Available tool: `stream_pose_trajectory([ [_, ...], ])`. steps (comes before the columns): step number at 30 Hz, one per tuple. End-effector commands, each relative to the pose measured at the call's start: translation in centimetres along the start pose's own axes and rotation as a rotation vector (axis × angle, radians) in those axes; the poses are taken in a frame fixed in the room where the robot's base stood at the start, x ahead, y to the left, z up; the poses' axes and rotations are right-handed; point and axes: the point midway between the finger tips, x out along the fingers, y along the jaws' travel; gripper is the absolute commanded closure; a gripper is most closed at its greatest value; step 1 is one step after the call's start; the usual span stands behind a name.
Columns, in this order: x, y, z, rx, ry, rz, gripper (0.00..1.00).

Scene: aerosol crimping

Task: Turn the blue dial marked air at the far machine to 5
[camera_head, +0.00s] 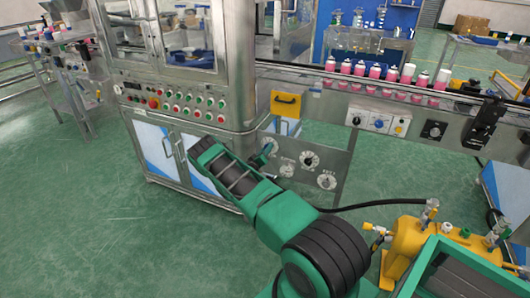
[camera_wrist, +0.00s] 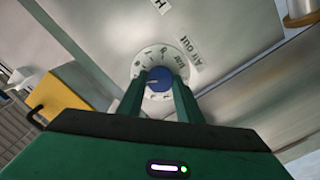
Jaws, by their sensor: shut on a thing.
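The blue dial (camera_wrist: 159,79) is in the middle of the wrist view, on a round white scale plate (camera_wrist: 150,57) with "AIR OUT" printed beside it. My gripper (camera_wrist: 160,88) has one finger on each side of the dial and is shut on it. A pale mark shows on the dial's left side, but I cannot tell its exact reading. In the head view, the dial's metal panel (camera_head: 345,160) is below the machine's conveyor. My gripper (camera_head: 264,157) is at this panel's left part, and it partly covers the dial there.
Other round dials (camera_head: 309,158) are on the same panel, right of my gripper. A yellow box (camera_head: 286,103) with a dark handle is above; it also shows in the wrist view (camera_wrist: 72,92). The steel cabinet (camera_head: 180,150) stands close on the left. Green floor is open in front.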

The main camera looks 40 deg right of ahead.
Motion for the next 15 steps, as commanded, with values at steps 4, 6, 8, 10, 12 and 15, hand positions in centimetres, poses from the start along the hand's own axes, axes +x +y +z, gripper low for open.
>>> stream_pose_trajectory([
  [4,-0.13,-0.33,0.09,0.012,-0.001,-0.007,0.90],
  [6,-0.14,-0.35,0.10,0.011,-0.001,-0.007,0.90],
  [8,-0.15,-0.37,0.11,0.011,-0.002,-0.008,0.90],
  [10,-0.16,-0.38,0.12,0.011,-0.002,-0.008,0.58],
  [12,-0.15,-0.34,0.10,0.010,-0.002,-0.007,0.49],
  [15,-0.11,-0.26,0.08,0.010,-0.001,-0.005,0.49],
])
